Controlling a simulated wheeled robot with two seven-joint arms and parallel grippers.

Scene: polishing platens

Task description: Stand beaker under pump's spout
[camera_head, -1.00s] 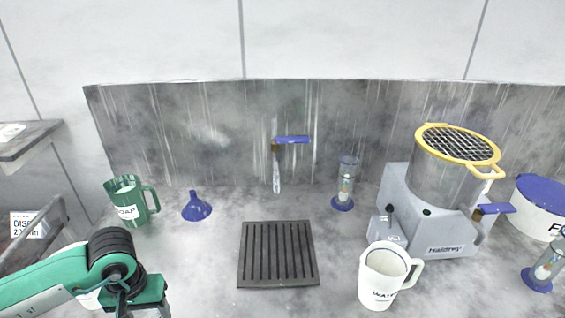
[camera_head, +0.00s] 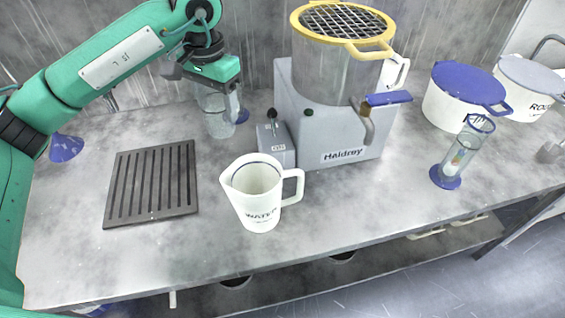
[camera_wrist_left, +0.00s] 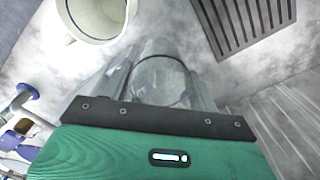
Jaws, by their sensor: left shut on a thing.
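A clear glass beaker (camera_head: 217,122) is upright in my left gripper (camera_head: 216,84), over the back of the counter, left of the pump. My left gripper is shut on it. In the left wrist view the beaker (camera_wrist_left: 160,78) shows between the fingers. I cannot tell whether its base touches the counter. The grey pump (camera_head: 340,157), marked Haldrey, has a clear vessel with a yellow rim and mesh top. Its hooked grey spout (camera_head: 367,128) is at the front right, below a blue lever (camera_head: 388,99). The beaker is well left of the spout. My right gripper is out of view.
A white WATER jug (camera_head: 258,198) stands in front of the pump. A dark slotted rack (camera_head: 152,183) and a blue funnel (camera_head: 66,147) are at left. A blue-footed cylinder (camera_head: 461,152) and lidded white tubs (camera_head: 455,103) stand right. The counter below the spout looks clear.

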